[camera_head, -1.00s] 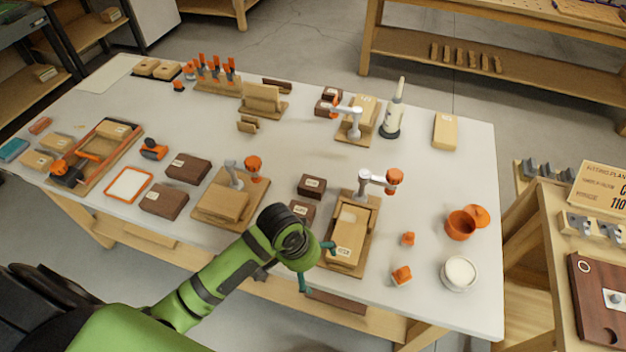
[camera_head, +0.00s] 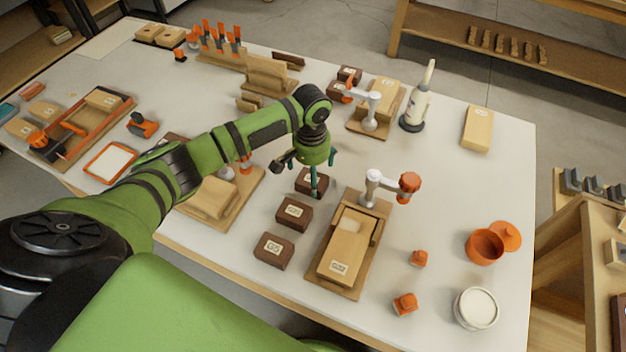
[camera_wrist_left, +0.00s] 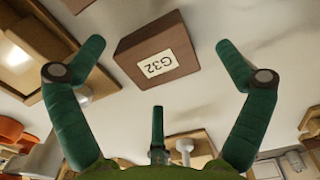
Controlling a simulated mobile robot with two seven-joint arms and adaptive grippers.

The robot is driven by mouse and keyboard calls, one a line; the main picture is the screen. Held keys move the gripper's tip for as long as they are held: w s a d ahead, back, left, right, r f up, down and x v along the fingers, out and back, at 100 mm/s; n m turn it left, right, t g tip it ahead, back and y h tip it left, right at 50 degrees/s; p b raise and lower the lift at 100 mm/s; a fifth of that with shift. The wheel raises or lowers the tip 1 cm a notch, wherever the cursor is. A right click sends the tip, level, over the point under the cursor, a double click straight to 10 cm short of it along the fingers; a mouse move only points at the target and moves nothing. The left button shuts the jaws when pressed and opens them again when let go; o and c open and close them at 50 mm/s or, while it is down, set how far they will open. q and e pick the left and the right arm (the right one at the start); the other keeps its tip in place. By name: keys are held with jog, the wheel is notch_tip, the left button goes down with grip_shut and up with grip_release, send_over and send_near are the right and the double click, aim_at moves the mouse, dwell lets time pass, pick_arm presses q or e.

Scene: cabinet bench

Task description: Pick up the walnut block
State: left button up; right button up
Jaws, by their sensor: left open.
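Several dark brown walnut blocks are on the white bench. In the head view, three stand in a row left of a wooden fixture: a near one (camera_head: 273,251), a middle one (camera_head: 293,214) and a far one (camera_head: 305,184). My left gripper (camera_head: 322,178) is over the far one and partly hides it. In the left wrist view, a walnut block labelled G32 (camera_wrist_left: 140,52) lies ahead, between the spread fingers of my open left gripper (camera_wrist_left: 150,62) and apart from them. I cannot tell which head-view block it is. My right gripper is not in view.
The wooden fixture (camera_head: 322,278) with a white-and-orange clamp (camera_head: 408,186) stands close right of the blocks. Another fixture (camera_head: 243,197) is left of them. An orange pot (camera_head: 484,247) and a white-filled bowl (camera_head: 476,308) are at the right.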

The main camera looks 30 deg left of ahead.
pick_arm(q)
jog(key=shift+s+f, duration=0.1)
jog(key=shift+f, duration=1.4)
jog(key=c, duration=1.4)
jog(key=shift+c, duration=0.2)
